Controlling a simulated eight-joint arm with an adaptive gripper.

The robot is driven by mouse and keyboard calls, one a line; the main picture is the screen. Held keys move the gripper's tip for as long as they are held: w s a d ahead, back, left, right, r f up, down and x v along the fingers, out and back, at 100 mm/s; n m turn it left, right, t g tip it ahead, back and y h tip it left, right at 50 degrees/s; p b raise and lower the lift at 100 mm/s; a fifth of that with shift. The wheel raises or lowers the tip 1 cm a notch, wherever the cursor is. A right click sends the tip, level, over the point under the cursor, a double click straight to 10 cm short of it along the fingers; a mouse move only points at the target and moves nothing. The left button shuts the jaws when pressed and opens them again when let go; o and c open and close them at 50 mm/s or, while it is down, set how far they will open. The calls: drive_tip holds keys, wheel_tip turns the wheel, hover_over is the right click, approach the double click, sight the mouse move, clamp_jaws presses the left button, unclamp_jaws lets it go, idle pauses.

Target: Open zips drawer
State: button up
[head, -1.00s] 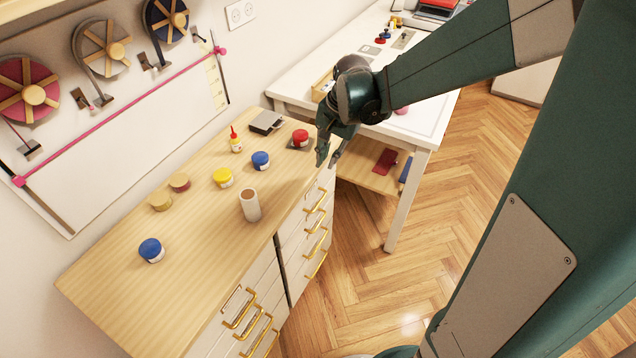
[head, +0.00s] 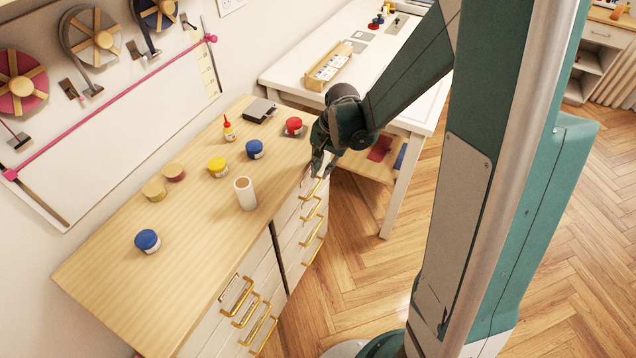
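The wooden-topped cabinet (head: 130,270) has two stacks of white drawers with gold handles. The right stack has a top drawer handle (head: 311,189) near the cabinet's front right corner. The left stack has a top drawer handle (head: 238,297) nearer the camera. All the drawers look shut. The drawer labels are too small to read, so I cannot tell which drawer is the zips one. My gripper (head: 322,170) points down at the front edge of the right stack, just above its top handle. Its fingers look apart, with nothing between them. I cannot tell whether they touch the handle.
Several paint jars, including a red one (head: 294,126), a glue bottle (head: 228,130) and a roll (head: 245,194) stand on the cabinet top. A white table (head: 390,105) stands behind my gripper, with a low shelf below. The wooden floor (head: 340,290) before the drawers is clear.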

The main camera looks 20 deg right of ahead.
sight(317, 186)
drive_tip(key=shift+w+a+f+b, duration=0.15)
drive_tip(key=shift+f+b, duration=0.15)
drive_tip(key=shift+f, duration=0.95)
drive_tip(key=shift+w+a+f+b, duration=0.2)
drive_tip(key=shift+f+b, duration=0.15)
drive_tip(key=shift+f, duration=0.95)
drive_tip(key=shift+w+a+f+b, duration=0.15)
drive_tip(key=shift+f+b, duration=0.15)
drive_tip(key=shift+f, duration=0.95)
clamp_jaws()
drive_tip(key=s+d+b, duration=0.2)
drive_tip(key=s+d, duration=1.8)
drive_tip(key=shift+s+d, duration=0.15)
drive_tip(key=shift+s, duration=0.05)
